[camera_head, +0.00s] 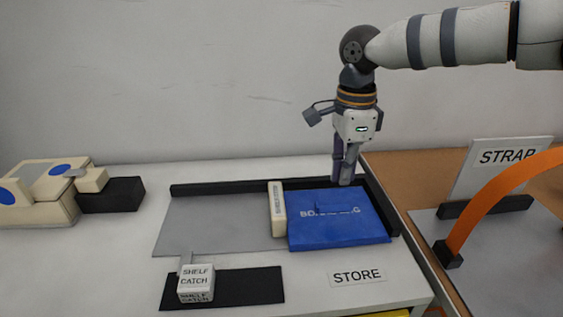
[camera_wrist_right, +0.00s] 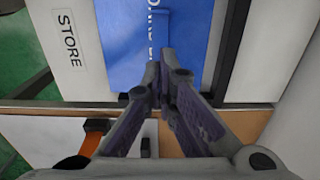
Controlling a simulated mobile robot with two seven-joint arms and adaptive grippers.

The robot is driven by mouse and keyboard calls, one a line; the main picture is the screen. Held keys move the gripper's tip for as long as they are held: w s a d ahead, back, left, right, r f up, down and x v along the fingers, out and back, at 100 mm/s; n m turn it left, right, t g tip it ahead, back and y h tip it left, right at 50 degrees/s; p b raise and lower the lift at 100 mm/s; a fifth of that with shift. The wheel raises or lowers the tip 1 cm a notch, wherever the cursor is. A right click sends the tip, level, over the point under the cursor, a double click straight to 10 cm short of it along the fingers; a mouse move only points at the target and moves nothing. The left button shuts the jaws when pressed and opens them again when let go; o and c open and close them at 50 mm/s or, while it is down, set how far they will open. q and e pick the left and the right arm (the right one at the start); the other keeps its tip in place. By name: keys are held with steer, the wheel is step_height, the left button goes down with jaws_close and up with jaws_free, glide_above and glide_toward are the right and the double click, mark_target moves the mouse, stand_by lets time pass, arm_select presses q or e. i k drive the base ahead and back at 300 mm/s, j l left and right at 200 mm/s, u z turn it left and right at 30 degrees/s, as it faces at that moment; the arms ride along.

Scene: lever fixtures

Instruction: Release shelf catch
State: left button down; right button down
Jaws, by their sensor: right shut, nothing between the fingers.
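The shelf catch (camera_head: 196,283) is a small white block lettered "SHELF CATCH" on a black base strip (camera_head: 250,287) at the front left of the white table. A grey tab rises behind it. A blue panel (camera_head: 335,218) with partly hidden white lettering lies at the back right, and a cream block (camera_head: 277,209) stands along its left edge. My right gripper (camera_head: 344,183) points down at the blue panel's back right corner, shut and empty, well away from the catch. The shut fingers (camera_wrist_right: 163,88) also show in the right wrist view beside the blue panel (camera_wrist_right: 140,40). My left gripper is not in view.
A black rail (camera_head: 230,187) runs along the back of the grey plate (camera_head: 208,222). A cream fixture (camera_head: 40,195) stands at the left. An orange strap (camera_head: 500,195) and "STRAP" sign (camera_head: 500,160) stand at the right.

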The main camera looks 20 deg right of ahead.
mark_target(196, 283)
steer(key=k+j, duration=0.8)
steer(key=k, duration=0.1)
